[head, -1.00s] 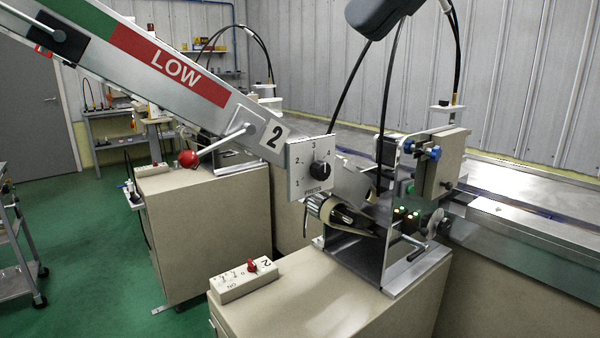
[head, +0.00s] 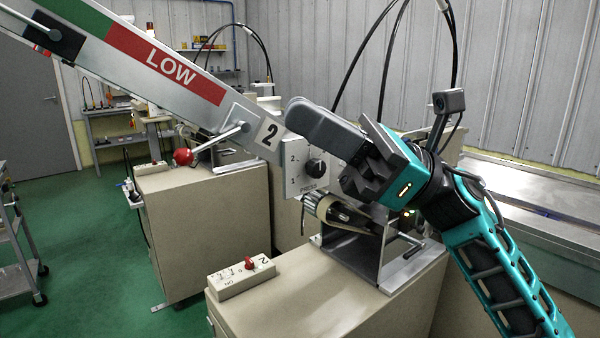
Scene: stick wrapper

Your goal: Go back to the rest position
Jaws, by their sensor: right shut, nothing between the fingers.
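My right gripper (head: 302,124) reaches in from the right on its teal arm, and its dark fingers point left. It is shut and empty. The fingers appear in front of the upper part of the numbered dial panel (head: 293,172) and hide its upper numbers. The black knob (head: 316,168) shows just below the fingers. I cannot tell how far the fingers are from the panel. My left gripper is not in view.
The inclined chute marked LOW (head: 130,52) runs down from the upper left. A red-ball lever (head: 184,157) sticks out from it. A switch box (head: 240,278) sits on the beige cabinet (head: 330,305). Black cables (head: 385,60) hang behind my arm. Green floor is open at left.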

